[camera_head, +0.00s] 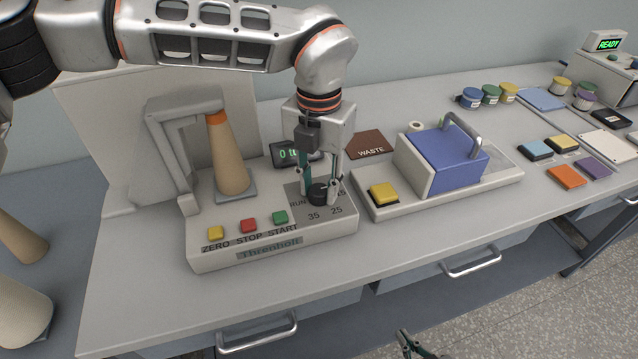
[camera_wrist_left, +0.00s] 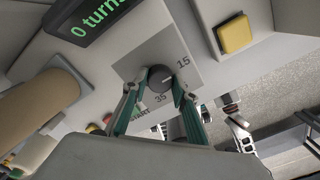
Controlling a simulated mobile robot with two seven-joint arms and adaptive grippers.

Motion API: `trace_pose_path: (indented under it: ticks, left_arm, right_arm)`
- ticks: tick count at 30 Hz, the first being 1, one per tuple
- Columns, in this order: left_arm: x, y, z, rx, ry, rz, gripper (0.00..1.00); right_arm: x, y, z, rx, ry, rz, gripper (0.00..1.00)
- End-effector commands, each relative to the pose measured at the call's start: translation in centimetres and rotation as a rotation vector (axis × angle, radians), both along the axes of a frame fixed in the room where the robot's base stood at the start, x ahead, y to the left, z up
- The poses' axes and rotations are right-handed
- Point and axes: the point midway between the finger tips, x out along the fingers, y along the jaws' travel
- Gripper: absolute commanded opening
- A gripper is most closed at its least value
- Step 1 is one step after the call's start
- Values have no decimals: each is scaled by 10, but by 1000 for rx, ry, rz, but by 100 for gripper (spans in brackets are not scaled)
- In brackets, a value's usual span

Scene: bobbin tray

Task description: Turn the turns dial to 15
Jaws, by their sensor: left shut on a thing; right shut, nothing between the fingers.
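The turns dial is a small dark round knob (camera_head: 318,194) on a grey plate marked RUN, 35, 25 and a partly covered 15, at the right of the Threnholt machine (camera_head: 228,256). My left gripper (camera_head: 320,187) points down and is shut on the knob. In the left wrist view the knob (camera_wrist_left: 158,76) sits between the green fingertips (camera_wrist_left: 157,84). A pale line on it points right, roughly toward the side of the 15; its exact setting is unclear. The display (camera_wrist_left: 98,18) reads 0 turns. My right gripper (camera_head: 414,346) is shut and empty at the bottom edge.
Yellow ZERO (camera_head: 216,233), red STOP (camera_head: 248,226) and green START (camera_head: 280,217) buttons line the machine's front. A tan cone (camera_head: 228,160) stands behind them. A blue block unit with a handle (camera_head: 440,158) and yellow button (camera_head: 383,192) stands to the right.

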Motion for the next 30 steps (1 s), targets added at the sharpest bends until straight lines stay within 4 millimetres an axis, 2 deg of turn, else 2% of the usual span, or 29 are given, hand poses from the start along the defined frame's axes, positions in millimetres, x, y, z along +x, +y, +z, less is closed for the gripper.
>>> trace_pose_path:
  ticks: [10,11,12,23,26,30]
  left_arm:
    - [0,0,0,0,1,4,6]
    - [0,0,0,0,1,4,35]
    - [0,0,0,0,1,4,45]
    - [0,0,1,0,0,2,45]
    - [1,0,8,0,-1,3,45]
    - [1,0,30,0,-3,3,45]
  right_arm:
    - [0,0,0,0,0,0,0]
    - [0,0,0,0,1,0,0]
    - [0,0,-1,0,1,0,0]
    - [-1,-2,-3,-5,6,2,0]
    - [-1,-1,-3,-4,5,1,0]
    - [-1,-1,-2,-3,4,1,0]
